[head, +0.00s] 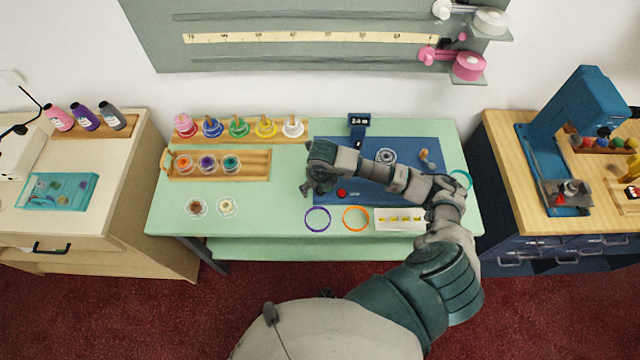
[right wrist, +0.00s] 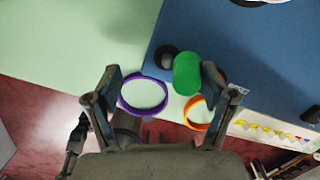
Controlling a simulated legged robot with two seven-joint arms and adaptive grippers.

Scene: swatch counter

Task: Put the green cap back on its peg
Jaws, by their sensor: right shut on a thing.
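The green cap (right wrist: 187,73) shows in the right wrist view between the fingers of my right gripper (right wrist: 162,74), close against the right-hand finger. The gripper is shut on it. A dark round piece (right wrist: 165,57) lies just beside the cap; I cannot tell whether they are joined. In the head view my right gripper (head: 308,190) hangs at the left edge of the blue mat (head: 375,198), and the cap is hidden there. I cannot make out which thing is its peg. My left gripper is not in view.
A purple ring (head: 317,229), an orange ring (head: 344,220) and a white strip (head: 380,225) lie along the front edge.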

